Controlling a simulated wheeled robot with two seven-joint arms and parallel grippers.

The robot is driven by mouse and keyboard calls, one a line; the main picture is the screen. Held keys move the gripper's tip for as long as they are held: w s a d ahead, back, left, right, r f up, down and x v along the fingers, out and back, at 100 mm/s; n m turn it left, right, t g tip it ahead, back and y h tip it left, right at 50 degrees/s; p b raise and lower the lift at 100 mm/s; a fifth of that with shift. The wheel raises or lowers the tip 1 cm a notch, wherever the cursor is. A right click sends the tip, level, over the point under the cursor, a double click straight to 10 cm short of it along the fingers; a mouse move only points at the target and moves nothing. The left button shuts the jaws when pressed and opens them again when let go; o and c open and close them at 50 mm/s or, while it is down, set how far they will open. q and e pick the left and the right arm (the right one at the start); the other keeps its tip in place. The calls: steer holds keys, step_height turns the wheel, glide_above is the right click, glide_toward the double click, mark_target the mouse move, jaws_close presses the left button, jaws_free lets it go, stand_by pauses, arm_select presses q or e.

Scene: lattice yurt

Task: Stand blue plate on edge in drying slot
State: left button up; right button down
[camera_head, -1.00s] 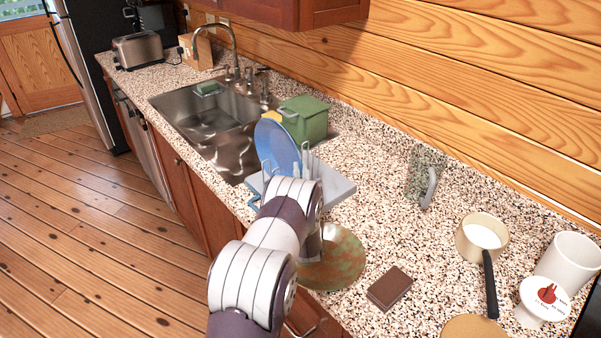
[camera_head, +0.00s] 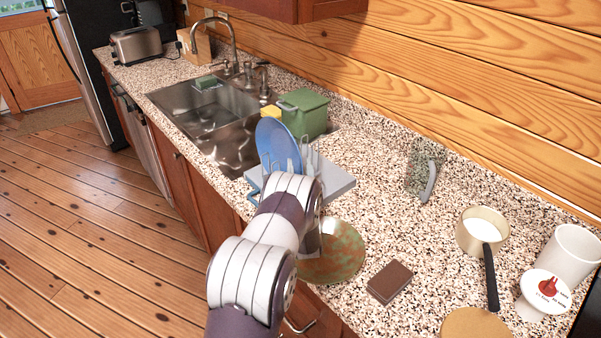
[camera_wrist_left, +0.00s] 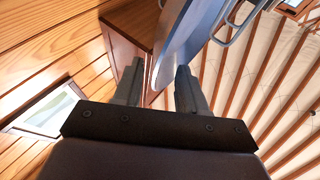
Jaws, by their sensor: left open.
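The blue plate (camera_head: 272,142) stands on edge, tilted, at the left part of the grey drying rack (camera_head: 338,182). The rack has upright wire loops beside the plate. I cannot tell which slot the plate's lower edge is in, as my left arm hides it. My left gripper's fingers are hidden behind the arm in the head view. In the left wrist view the gripper (camera_wrist_left: 159,68) is open, with the plate (camera_wrist_left: 185,35) rising between and beyond its fingertips. Contact cannot be told. Rack wires (camera_wrist_left: 238,18) show to the right of the plate. My right gripper is out of view.
A green bin (camera_head: 304,114) and the sink (camera_head: 205,112) lie behind the rack. Counter right of the rack is mostly clear.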

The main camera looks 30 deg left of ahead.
arm_select(q)
steer(key=s+d+b, duration=0.2)
steer(key=s+d, duration=0.7)
steer(key=s, duration=0.2)
steer(key=shift+s+d+f+b, duration=0.15)
steer(key=shift+s+f+b, duration=0.1)
steer(key=shift+f+b, duration=0.15)
